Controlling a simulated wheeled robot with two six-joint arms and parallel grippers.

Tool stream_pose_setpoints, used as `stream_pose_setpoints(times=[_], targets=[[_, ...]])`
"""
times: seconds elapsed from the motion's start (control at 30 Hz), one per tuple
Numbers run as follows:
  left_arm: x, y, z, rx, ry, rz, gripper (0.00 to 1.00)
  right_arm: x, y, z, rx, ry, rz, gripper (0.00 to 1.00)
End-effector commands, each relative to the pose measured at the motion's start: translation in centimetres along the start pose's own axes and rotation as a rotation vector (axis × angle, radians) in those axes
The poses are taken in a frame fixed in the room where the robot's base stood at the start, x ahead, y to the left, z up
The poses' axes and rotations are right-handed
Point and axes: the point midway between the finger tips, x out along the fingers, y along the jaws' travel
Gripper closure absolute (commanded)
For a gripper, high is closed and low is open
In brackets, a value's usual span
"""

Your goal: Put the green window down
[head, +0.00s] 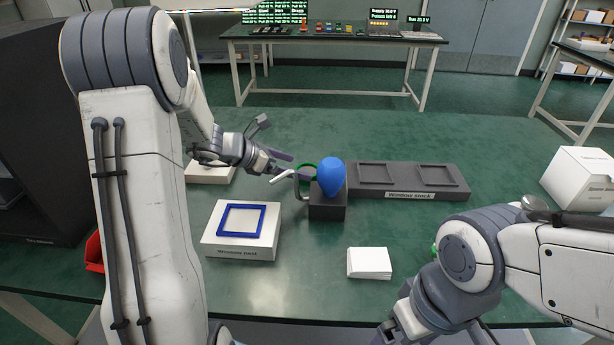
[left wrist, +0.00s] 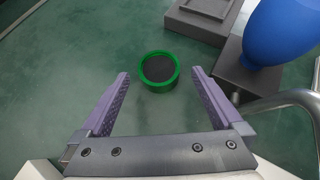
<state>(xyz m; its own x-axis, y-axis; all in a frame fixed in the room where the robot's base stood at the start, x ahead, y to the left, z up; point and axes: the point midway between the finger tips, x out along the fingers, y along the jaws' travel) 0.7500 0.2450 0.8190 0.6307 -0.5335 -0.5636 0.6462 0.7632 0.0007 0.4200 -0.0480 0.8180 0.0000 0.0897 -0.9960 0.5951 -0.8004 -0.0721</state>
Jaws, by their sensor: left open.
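A round green ring (head: 306,166) with a dark middle is the green piece near my left gripper; it also shows in the left wrist view (left wrist: 158,71). In the head view it is partly hidden behind a blue egg-shaped object. My left gripper (head: 281,163) is open, with its purple fingers. In the left wrist view its fingers (left wrist: 159,82) stand on either side of the ring, with clear gaps. Whether the ring rests on the table is hard to tell. Only the arm of my right side shows; its gripper is out of sight.
The blue egg-shaped object (head: 331,177) stands on a dark block (head: 327,208) with a bent metal tube close by. A dark labelled tray (head: 408,181) lies right. A white block (head: 238,252) holds a blue square frame (head: 241,220). A white stack (head: 369,263) lies in front.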

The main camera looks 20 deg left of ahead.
Motion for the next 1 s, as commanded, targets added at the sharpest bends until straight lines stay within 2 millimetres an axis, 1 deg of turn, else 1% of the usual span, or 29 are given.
stream_pose_setpoints(times=[0.03,0.13,0.23,0.3,0.5,0.57,0.6,0.67,0.7,0.73,0.93,1.0], targets=[[0.9,0.0,-0.4,0.0,0.002,-0.004,0.0,0.4,0.0,0.0,0.0,0.0,0.0,0.0],[2.5,0.2,-0.7,-0.002,0.002,-0.004,0.0,0.8,0.1,0.0,0.0,0.0,0.0,0.0],[3.8,0.2,-0.6,0.0,0.001,-0.002,0.0,1.0,0.1,0.0,0.0,0.0,0.0,0.0],[4.2,0.2,-0.5,0.0,0.002,-0.001,0.0,1.0,0.1,0.1,0.001,0.0,0.0,0.0],[4.2,0.3,-0.5,-0.001,0.001,0.001,0.0,1.0,0.1,0.0,0.001,0.0,0.0,0.0],[4.2,0.3,-0.5,-0.001,0.001,0.001,0.23,1.0,0.1,0.0,0.001,0.0,0.0,0.0],[4.2,0.3,-0.5,-0.001,0.001,0.001,0.38,1.0,0.1,0.0,0.001,0.0,0.0,0.0],[4.1,0.3,-0.5,-0.001,0.001,0.001,0.61,1.0,0.1,0.0,0.0,0.0,0.0,0.0],[4.1,0.3,-0.5,-0.001,0.001,0.001,0.77,1.0,0.1,0.0,0.0,0.0,0.0,0.0],[4.1,0.3,-0.5,-0.001,0.001,0.001,0.79,1.0,0.1,0.0,0.0,0.0,0.0,0.0],[4.0,0.3,-0.4,-0.001,0.001,0.001,0.79,0.9,0.1,0.0,0.0,0.0,0.0,0.0],[3.8,0.3,0.0,0.0,0.0,0.002,0.79,0.7,0.1,0.0,0.001,0.0,0.0,0.0]])
